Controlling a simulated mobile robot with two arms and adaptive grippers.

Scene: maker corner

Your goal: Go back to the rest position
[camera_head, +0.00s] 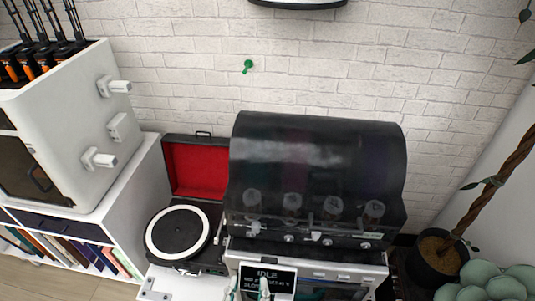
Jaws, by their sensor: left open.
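My left gripper (248,288) shows only at the bottom edge, as two pale fingertips set apart from each other. It is open, and nothing shows between the tips except the display behind. The tips overlap the front of a machine with a dark, see-through domed lid (318,150) and a small black screen (268,275) that reads IDLE. I cannot tell whether they touch it. The rest of this gripper is below the frame. My right gripper is not in view.
A turntable (178,232) with an open red-lined lid (200,168) stands left of the machine. A white cabinet (75,125) stands on a bookshelf (135,190) at far left. A potted plant (437,260) is at right. A white brick wall (340,60) closes the back.

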